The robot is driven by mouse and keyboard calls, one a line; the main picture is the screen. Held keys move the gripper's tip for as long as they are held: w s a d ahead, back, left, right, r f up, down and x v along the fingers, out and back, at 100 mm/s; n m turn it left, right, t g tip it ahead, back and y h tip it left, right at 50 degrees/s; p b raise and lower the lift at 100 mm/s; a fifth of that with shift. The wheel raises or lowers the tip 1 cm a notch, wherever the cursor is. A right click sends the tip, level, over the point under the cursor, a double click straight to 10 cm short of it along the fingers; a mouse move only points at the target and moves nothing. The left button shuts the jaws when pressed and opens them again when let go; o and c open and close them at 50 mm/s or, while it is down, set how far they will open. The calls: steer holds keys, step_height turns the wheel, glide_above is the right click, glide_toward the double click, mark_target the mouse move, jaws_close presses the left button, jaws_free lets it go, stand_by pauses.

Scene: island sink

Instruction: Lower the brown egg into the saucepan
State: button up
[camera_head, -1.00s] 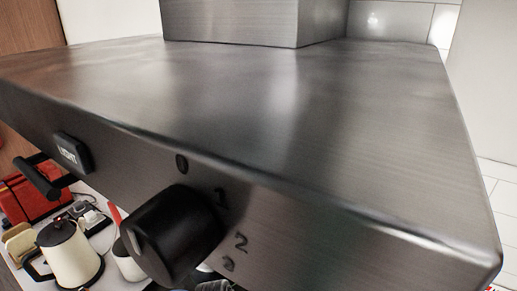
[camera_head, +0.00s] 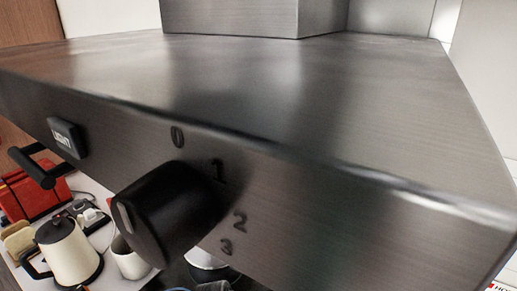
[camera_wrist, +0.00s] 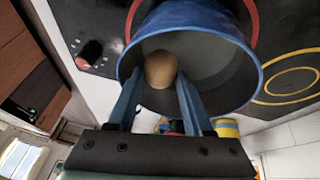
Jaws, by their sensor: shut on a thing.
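The brown egg (camera_wrist: 160,69) shows in the wrist view between the two blue fingertips of my gripper (camera_wrist: 158,78), which is shut on it. The blue saucepan (camera_wrist: 248,48), with a grey inside, lies behind the egg in that view. The egg and fingertips overlap the pan's opening near its rim. I cannot tell how deep the egg is or whether it touches the pan. In the head view a range hood blocks the sight of the egg, saucepan and gripper.
The pan is over a black hob (camera_wrist: 288,50) with red and yellow rings. A steel range hood (camera_head: 290,100) with a black knob (camera_head: 168,212) fills the head view. A cream kettle (camera_head: 68,252), white mug (camera_head: 130,262) and red toaster (camera_head: 38,192) stand at lower left.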

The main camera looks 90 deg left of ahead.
steer(key=shift+f+b, duration=1)
steer(key=shift+f, duration=0.3)
stand_by(0.4)
steer(key=o, duration=0.9)
steer(key=shift+c, duration=0.2)
steer(key=p+v, duration=0.8)
steer(key=v, duration=0.5)
steer(key=shift+d, duration=0.1)
